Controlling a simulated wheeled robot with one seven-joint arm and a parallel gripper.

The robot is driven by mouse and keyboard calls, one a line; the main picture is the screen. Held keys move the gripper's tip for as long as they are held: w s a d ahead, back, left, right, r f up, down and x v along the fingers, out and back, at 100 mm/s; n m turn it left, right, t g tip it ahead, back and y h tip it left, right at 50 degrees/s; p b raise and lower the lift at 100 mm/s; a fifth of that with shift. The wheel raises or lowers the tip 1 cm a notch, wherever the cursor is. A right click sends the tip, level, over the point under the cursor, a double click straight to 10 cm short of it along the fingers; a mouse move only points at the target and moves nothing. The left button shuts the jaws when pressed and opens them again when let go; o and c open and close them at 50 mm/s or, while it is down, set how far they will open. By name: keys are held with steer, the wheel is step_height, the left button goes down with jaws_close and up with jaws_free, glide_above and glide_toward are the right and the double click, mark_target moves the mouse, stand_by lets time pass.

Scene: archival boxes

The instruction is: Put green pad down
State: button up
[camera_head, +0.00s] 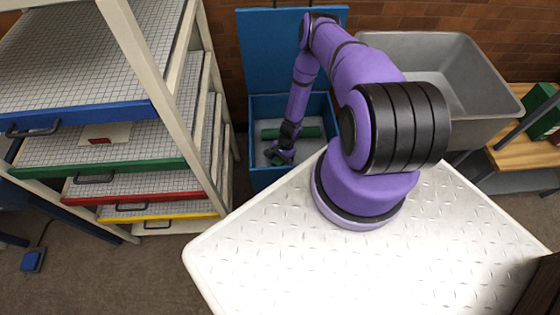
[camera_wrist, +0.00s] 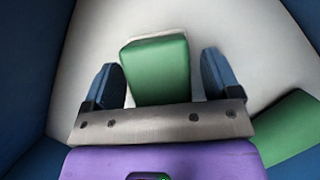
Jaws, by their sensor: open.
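My gripper (camera_head: 279,157) is down inside an open blue box (camera_head: 268,103). In the wrist view its two blue fingers (camera_wrist: 161,70) are apart, one on each side of a green pad (camera_wrist: 157,58). Gaps show between the pad and both fingers. The pad appears to rest on the box's pale floor (camera_wrist: 225,25); its near end is hidden by the gripper's metal bar. A second green piece (camera_wrist: 291,128) lies to the right in the wrist view, partly cut off. In the head view a long green piece (camera_head: 305,131) lies across the box behind my gripper.
The box's blue lid (camera_head: 270,50) stands open behind it. A shelf rack with blue (camera_head: 90,117), green, red and yellow fronted trays stands at left. A grey bin (camera_head: 480,95) is at right, near a wooden bench (camera_head: 530,150) with a green item.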

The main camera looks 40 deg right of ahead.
steer(key=v, duration=1.2)
steer(key=shift+a+r, duration=0.1)
